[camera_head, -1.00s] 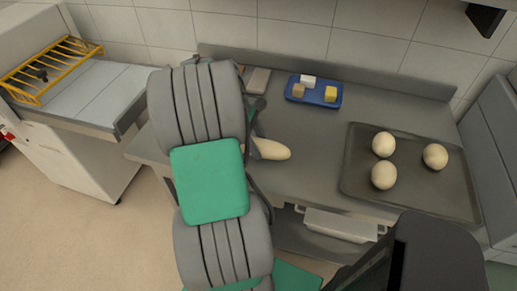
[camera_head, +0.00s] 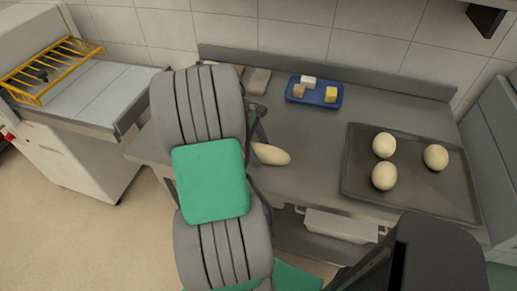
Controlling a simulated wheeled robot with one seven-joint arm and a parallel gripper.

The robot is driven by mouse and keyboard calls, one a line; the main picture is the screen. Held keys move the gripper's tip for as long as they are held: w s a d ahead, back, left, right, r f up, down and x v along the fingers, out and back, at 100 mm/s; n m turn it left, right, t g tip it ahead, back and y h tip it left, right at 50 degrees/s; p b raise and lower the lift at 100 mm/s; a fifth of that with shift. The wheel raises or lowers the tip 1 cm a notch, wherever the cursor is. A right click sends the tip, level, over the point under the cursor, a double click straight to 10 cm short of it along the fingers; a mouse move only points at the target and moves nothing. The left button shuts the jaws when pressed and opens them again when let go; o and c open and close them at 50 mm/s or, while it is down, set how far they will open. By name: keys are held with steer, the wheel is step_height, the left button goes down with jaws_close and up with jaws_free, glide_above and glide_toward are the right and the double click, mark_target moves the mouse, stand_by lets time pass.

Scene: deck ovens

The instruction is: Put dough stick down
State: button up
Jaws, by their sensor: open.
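The dough stick (camera_head: 271,154) is a pale, tapered piece of dough at the left of the grey steel worktop (camera_head: 305,140). Its rounded right end shows; its left end is hidden behind my arm. My gripper (camera_head: 255,132) is beside the dough stick's left part, mostly hidden by my grey and green arm. A dark finger part shows just above the dough. The jaws are open. The dough appears to lie on the worktop, but the contact under it is hidden.
A dark baking tray (camera_head: 410,194) with 3 round dough balls (camera_head: 384,176) is at the right. A blue tray (camera_head: 315,101) with small blocks stands at the back. A yellow wire rack (camera_head: 50,70) is at the far left. Bare worktop lies between the dough stick and baking tray.

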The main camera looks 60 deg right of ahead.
steer(key=d+p+v, duration=0.1)
steer(key=p+v, duration=0.2)
steer(key=v, duration=0.9)
steer(key=w+a+r+t+h, duration=0.2)
steer(key=w+a, duration=0.5)
steer(key=a, duration=0.1)
steer(key=w+a+t+y, duration=0.1)
steer(key=w+a+t, duration=0.1)
steer(key=a, duration=1.3)
steer(key=w+a+m+t+y, duration=0.1)
steer(key=a+t, duration=0.3)
steer(key=a, duration=1.1)
steer(key=shift+w+m+y, duration=0.3)
steer(key=shift+w, duration=0.35)
steer(key=shift+a+f, duration=0.1)
steer(key=shift+a, duration=0.05)
